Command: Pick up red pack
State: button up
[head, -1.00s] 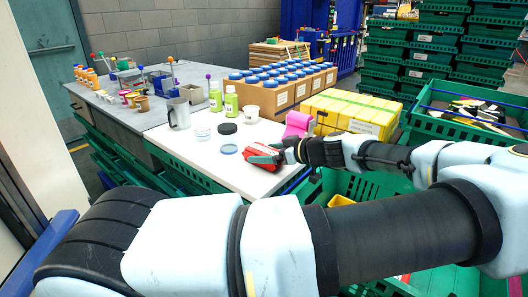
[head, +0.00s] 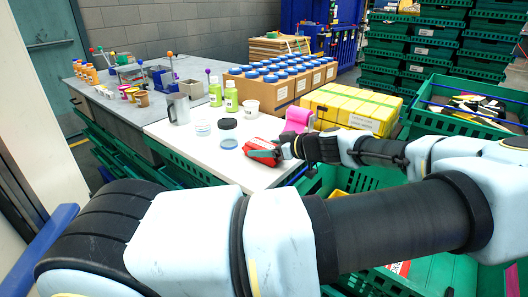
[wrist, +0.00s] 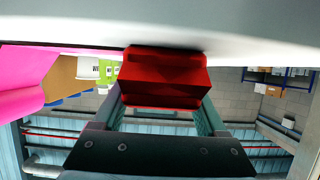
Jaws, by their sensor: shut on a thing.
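The red pack (head: 262,148) is at the right part of the white table top (head: 210,160), near its edge. My gripper (head: 273,153) reaches in from the right and is shut on the red pack. In the wrist view the red pack (wrist: 164,80) sits between the two fingers of my gripper (wrist: 162,112). The pack is at or just over the white surface; I cannot tell whether it still touches it. My gripper hides part of the pack in the head view.
A pink object (head: 297,120) stands just behind my gripper. A yellow pack stack (head: 350,108), boxes of blue-capped jars (head: 268,92), a white cup (head: 252,108), a dark lid (head: 227,124) and a blue-rimmed disc (head: 228,143) are nearby. Green crates (head: 470,122) stand right.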

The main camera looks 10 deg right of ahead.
jog(key=c, duration=0.3)
jog(key=shift+r, duration=0.1)
